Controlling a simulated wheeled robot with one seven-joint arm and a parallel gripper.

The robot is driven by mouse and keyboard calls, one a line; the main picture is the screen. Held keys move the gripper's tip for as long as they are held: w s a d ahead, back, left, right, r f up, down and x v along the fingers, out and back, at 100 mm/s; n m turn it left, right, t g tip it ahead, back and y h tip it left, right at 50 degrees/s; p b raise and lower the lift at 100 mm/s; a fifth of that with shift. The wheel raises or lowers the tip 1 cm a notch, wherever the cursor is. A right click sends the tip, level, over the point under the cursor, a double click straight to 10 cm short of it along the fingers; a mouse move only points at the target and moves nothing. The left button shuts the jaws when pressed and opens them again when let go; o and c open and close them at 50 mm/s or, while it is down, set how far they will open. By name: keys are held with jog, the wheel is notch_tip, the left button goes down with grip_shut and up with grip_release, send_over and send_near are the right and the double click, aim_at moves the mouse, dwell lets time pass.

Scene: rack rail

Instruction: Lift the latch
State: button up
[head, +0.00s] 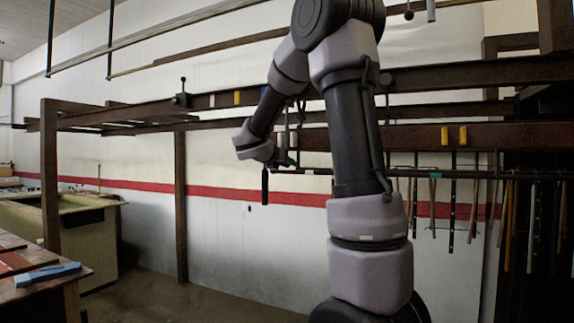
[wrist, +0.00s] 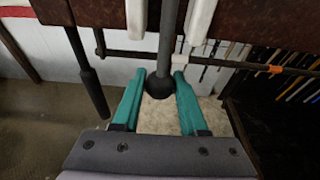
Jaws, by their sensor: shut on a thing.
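In the wrist view my gripper (wrist: 159,77) has two teal fingers, one on each side of a dark rod that ends in a round knob (wrist: 158,88). I take this rod and knob to be the latch; the fingers are shut on it at the knob. The rod runs up past the brown rail (wrist: 100,10) between two white pieces (wrist: 200,18). In the head view my gripper (head: 286,160) is at the rail in the middle, and my arm hides much of that place. The latch itself is too small to make out there.
A dark handle (wrist: 92,88) hangs left of my gripper; it also shows in the head view (head: 265,186). A thin horizontal bar (wrist: 255,67) runs behind, with several tools hanging right. A ball-topped lever (head: 183,92) stands on the rail left. The floor below is clear.

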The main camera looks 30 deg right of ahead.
jog(key=s+a+r, duration=1)
jog(key=a+r, duration=0.1)
jog(key=a, duration=0.2)
jog(key=shift+s+a, duration=0.35)
dwell(1.4)
jog(key=o, duration=1.1)
jog(key=f+v, duration=0.1)
jog(key=v, duration=0.6)
jog(key=shift+f, duration=0.4)
